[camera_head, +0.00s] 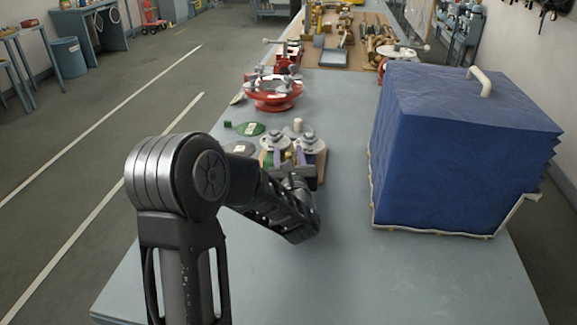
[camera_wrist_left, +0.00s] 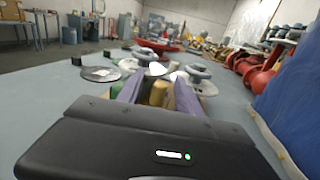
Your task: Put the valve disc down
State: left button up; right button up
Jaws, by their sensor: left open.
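Several discs lie on the table near my left gripper (camera_head: 288,158). A grey disc (camera_head: 297,129) with a pale knob is behind the gripper. Which of them is the valve disc I cannot tell. My left gripper is open; its two purple fingers point away from me, over a stand with grey round-topped parts (camera_head: 309,144). In the left wrist view, a yellowish block (camera_wrist_left: 158,93) shows between the fingers, and a grey disc (camera_wrist_left: 100,73) lies to their left. Nothing is visibly gripped.
A large blue bellows (camera_head: 450,150) with a white handle stands at the right of the table (camera_head: 330,280). A red handwheel-like valve part (camera_head: 273,98) stands behind the discs. Tools and a grey tray (camera_head: 334,57) lie farther back. The table's front is clear.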

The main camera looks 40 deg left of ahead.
pick_arm(q)
grip_shut()
dwell(0.3)
dwell(0.3)
